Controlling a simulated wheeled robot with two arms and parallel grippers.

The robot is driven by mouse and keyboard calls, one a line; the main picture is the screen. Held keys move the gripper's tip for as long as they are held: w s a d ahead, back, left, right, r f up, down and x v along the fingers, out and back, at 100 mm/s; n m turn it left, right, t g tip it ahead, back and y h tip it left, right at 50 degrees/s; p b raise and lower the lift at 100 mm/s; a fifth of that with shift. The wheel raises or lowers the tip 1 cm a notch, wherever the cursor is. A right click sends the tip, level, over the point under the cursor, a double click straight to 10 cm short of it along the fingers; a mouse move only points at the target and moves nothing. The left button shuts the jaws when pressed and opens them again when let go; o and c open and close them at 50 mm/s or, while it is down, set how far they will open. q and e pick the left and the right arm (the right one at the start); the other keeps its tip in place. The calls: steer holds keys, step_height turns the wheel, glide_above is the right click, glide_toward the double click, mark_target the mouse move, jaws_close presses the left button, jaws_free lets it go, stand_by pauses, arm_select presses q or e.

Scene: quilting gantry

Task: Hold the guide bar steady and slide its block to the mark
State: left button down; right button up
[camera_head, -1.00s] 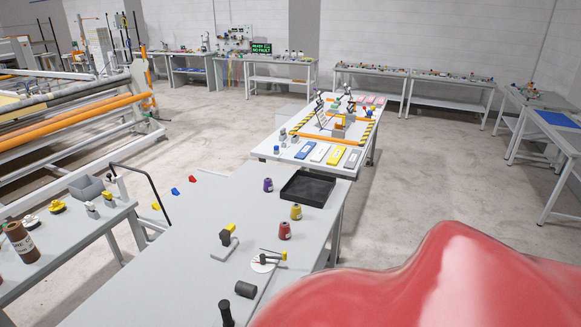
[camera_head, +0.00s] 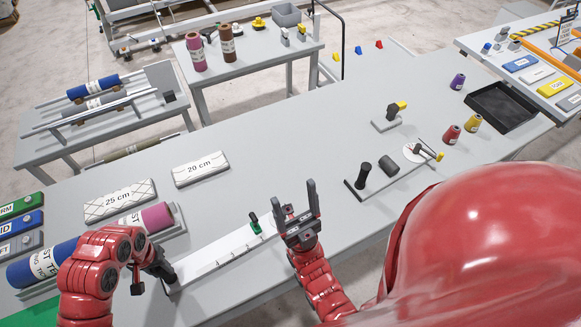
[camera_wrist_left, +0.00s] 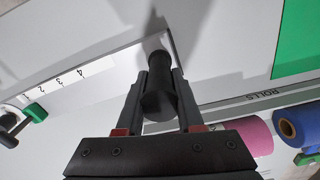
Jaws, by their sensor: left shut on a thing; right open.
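The guide bar (camera_head: 220,252) is a long white strip with scale ticks, lying slanted on the near part of the grey table. The wrist view shows the bar with numbers (camera_wrist_left: 70,78). A green block with a dark handle (camera_head: 255,224) sits toward the bar's right part; it also shows in the left wrist view (camera_wrist_left: 35,112). My left gripper (camera_head: 160,272) is shut on a black upright handle (camera_wrist_left: 158,98) at the bar's left end. My right gripper (camera_head: 298,200) is open and empty, fingers up, beside the bar's right end. I cannot make out the target mark.
Quilted plates marked 25 cm (camera_head: 120,200) and 20 cm (camera_head: 200,169) lie behind the bar. Blue and pink rolls (camera_head: 150,217) lie at left. A black-handled tool (camera_head: 364,176), spools (camera_head: 451,133) and a black tray (camera_head: 500,108) stand to the right. The table's middle is clear.

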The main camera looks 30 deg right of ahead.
steer(key=w+d+f+m+g+h, duration=0.2)
steer(key=w+d+m+g+h, duration=0.15)
steer(key=w+h, duration=0.45)
steer(key=w+d+f+m+g+h, duration=0.15)
steer(key=w+d+h, duration=0.25)
steer(key=w, duration=0.8)
steer(key=w+f+n+g+y, duration=0.2)
steer(key=w+f+g, duration=0.2)
steer(key=w, duration=0.3)
steer(key=w+f+n+g+y, duration=0.1)
steer(key=w+f+g, duration=0.3)
steer(key=w, duration=0.3)
steer(key=n+g+y, duration=0.3)
steer(key=n+g, duration=1.1)
steer(key=g, duration=0.6)
glide_toward(254, 216)
steer(key=x, duration=1.1)
